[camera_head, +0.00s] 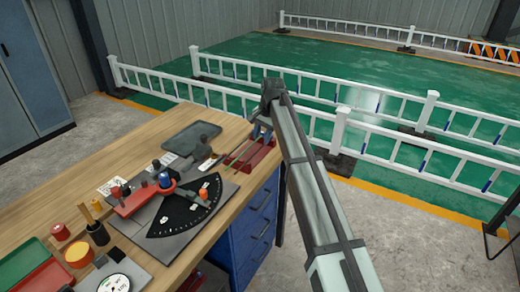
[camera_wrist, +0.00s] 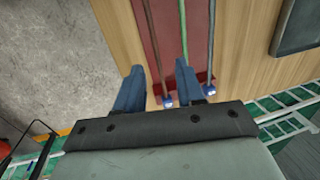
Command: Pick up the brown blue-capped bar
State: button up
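In the wrist view, a thin brown bar (camera_wrist: 153,45) with a blue cap (camera_wrist: 168,101) lies on a red holder (camera_wrist: 167,15). A green bar (camera_wrist: 182,20) lies beside it, its near end hidden by a finger. A greyish bar (camera_wrist: 211,40), also blue-capped, lies further right. My gripper (camera_wrist: 160,66) is open and empty. Its blue fingers show on either side of the brown bar; whether they reach down to its height I cannot tell. In the head view, my gripper (camera_head: 262,133) is over the near end of the red holder (camera_head: 262,156), at the bench's right edge.
The wooden bench (camera_head: 35,200) also holds a dark tray (camera_head: 190,138), a black fan-shaped gauge (camera_head: 190,212), a red fixture (camera_head: 140,198) and small containers on the left. White railings (camera_head: 380,135) stand beyond the bench.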

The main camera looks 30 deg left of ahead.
jog(key=shift+a+f, duration=0.15)
jog(key=shift+f, duration=1.75)
grip_shut()
